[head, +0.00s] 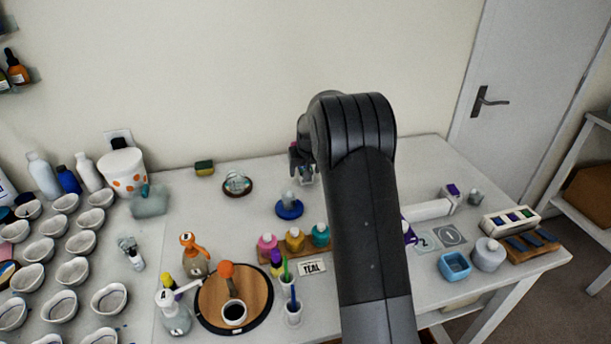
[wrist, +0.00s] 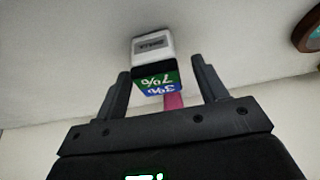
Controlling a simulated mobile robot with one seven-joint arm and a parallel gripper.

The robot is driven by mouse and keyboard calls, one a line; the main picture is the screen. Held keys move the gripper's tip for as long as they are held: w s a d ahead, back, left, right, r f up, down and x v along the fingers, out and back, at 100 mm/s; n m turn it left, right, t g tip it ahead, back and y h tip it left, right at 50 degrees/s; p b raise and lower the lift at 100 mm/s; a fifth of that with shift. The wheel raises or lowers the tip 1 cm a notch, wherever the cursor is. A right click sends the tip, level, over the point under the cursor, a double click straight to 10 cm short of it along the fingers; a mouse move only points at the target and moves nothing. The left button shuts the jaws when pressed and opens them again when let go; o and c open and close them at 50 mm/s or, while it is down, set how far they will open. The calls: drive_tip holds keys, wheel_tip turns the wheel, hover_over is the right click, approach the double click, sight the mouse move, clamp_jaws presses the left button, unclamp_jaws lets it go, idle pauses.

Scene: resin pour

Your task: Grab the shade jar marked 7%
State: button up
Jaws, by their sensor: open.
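A white block with a small dark label (wrist: 153,45) is just beyond. I cannot tell whether these are separate jars or stacked ones. My gripper (wrist: 162,72) is open, with a finger on each side of the labels and visible gaps. In the head view my gripper (head: 298,160) is over the back of the table; my arm hides part of the area.
A blue-based item (head: 289,208) stands in front of my gripper. Pink, yellow and teal bottles (head: 294,240) stand in a wooden rack. A round wooden board (head: 255,290) lies nearer. Several white cups (head: 75,270) fill the left. The wall is close behind.

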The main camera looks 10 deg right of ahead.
drive_tip(key=shift+x, duration=0.85)
drive_tip(key=c, duration=1.1)
